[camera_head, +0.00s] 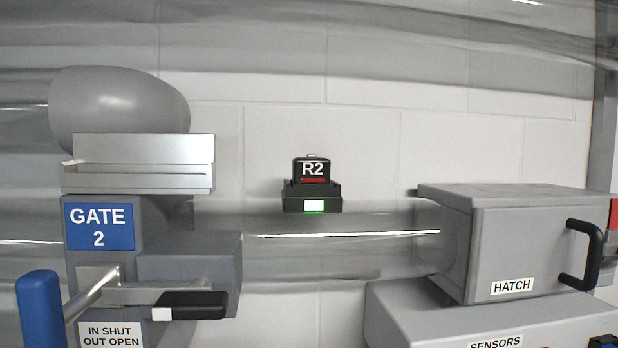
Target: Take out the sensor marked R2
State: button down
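The sensor marked R2 (311,170) is a small black block with a white R2 label and a red stripe. The holder is at the upper edge of a clear horizontal tube (340,255). My gripper does not show in this view, so its opening and its distance from the sensor cannot be seen.
At left stands the GATE 2 unit (98,226) with a black-handled lever (192,306) and a blue upright post (40,312). At right is a grey HATCH box (535,245) with a black handle (583,255), above a grey SENSORS box (490,315). Open space surrounds R2's top.

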aim_at(311, 169)
jog(key=u, duration=1.4)
jog(key=k, duration=0.85)
jog(key=z, duration=0.8)
jog(key=i, duration=1)
